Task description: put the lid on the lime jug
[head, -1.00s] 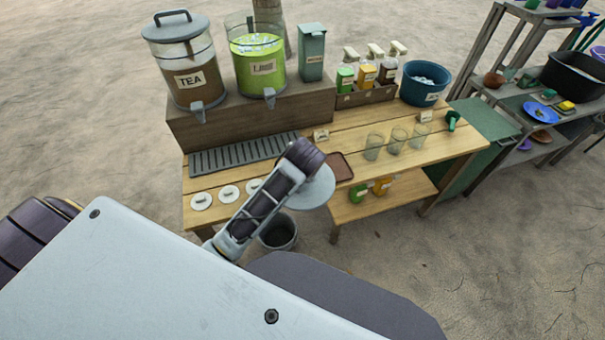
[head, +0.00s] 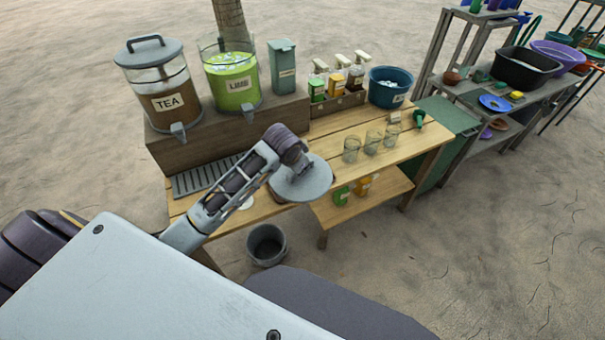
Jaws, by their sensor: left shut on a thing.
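My left gripper (head: 298,164) is shut on a round grey lid (head: 312,183), held roughly level. The lid is in front and to the right of the jug, apart from it, above the table's front edge. The fingertips and the lid's handle are mostly hidden by the gripper's body. My right gripper is not in view.
The lidded tea jug (head: 160,88) stands left of the lime jug, and a grey-green box (head: 283,66) stands right of it. Several glasses (head: 371,143) stand on the table (head: 330,138). A bottle rack (head: 337,102) and blue tub (head: 389,88) are behind them. A bucket (head: 266,245) is on the ground.

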